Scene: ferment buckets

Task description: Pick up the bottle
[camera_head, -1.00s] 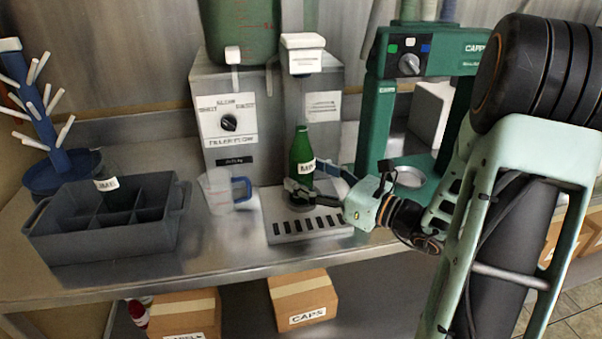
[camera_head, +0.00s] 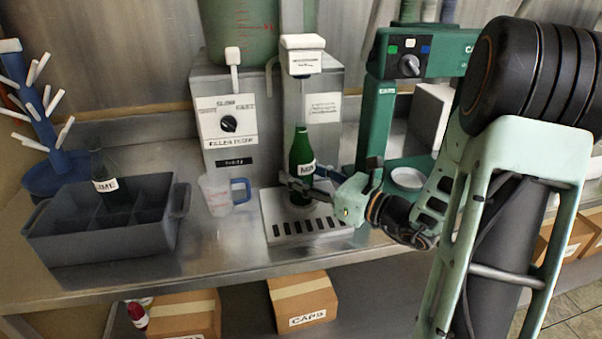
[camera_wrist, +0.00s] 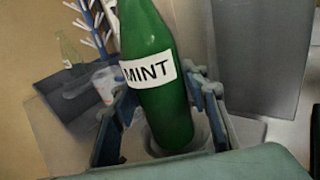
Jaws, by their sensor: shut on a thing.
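A green bottle with a white MINT label (camera_head: 302,158) stands upright over the slotted drip tray (camera_head: 282,228), under the white spout of the filler. My gripper (camera_head: 307,188) reaches in from the right and is shut on the bottle's lower part. In the wrist view the bottle (camera_wrist: 157,85) stands between the two fingers (camera_wrist: 170,125), its label facing the camera. Whether its base touches the tray is not clear.
A dark bottle labelled LIME (camera_head: 107,183) stands in a grey divided crate (camera_head: 100,250) at left. A measuring jug (camera_head: 216,196) stands beside the filler (camera_head: 226,130). A green capping machine (camera_head: 376,125) stands close on the right. A blue drying rack (camera_head: 50,170) is far left.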

